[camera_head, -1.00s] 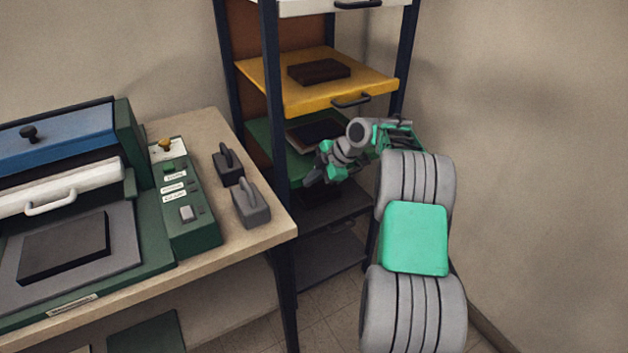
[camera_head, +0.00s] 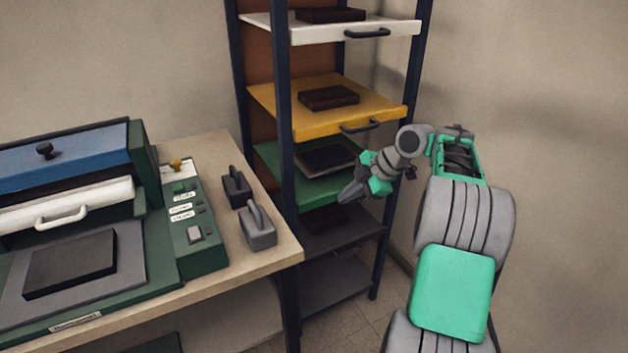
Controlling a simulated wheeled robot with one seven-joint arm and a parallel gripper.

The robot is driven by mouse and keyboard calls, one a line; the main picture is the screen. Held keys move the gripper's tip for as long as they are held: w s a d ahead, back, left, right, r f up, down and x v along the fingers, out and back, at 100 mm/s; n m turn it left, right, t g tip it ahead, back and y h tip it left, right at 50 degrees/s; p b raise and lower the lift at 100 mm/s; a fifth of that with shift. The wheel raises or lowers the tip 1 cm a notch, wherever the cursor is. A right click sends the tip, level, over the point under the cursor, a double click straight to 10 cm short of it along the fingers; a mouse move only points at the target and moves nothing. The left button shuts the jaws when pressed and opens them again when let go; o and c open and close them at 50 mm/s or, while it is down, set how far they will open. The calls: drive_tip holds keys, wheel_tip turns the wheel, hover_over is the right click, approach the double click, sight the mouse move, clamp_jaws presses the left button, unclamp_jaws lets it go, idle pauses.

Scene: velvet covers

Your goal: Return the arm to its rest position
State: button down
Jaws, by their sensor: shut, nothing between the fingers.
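My arm reaches up from the lower right of the head view, with grey ribbed links and green covers. My gripper (camera_head: 352,197) is at its left end, in front of the shelf rack, pointing down and left. Its fingers look shut and nothing shows between them. It appears in front of the right edge of the green shelf (camera_head: 318,190), apart from the dark book-like slab (camera_head: 325,158) lying there.
The rack also holds a white shelf (camera_head: 300,30), a yellow shelf (camera_head: 375,112) with a dark block (camera_head: 328,97), and lower grey shelves (camera_head: 335,285). At left a table (camera_head: 222,150) bears a green press (camera_head: 148,160) and two grey weights (camera_head: 257,228). Bare wall lies right.

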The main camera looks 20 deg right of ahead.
drive_tip(key=s+a+r+m+g+h+p, duration=0.1)
drive_tip(key=s+a+r+m+p, duration=0.4)
drive_tip(key=a, duration=0.3)
drive_tip(key=s+a+r+m+h+p, duration=0.2)
drive_tip(key=s+a+r+m+p, duration=0.3)
drive_tip(key=a, duration=0.4)
drive_tip(key=s+a+m+g+h+p, duration=0.1)
drive_tip(key=s+m, duration=0.6)
drive_tip(key=s, duration=0.7)
drive_tip(key=shift+a+m+h+p, duration=0.35)
drive_tip(key=shift+h+p, duration=0.35)
drive_tip(key=shift+p, duration=0.3)
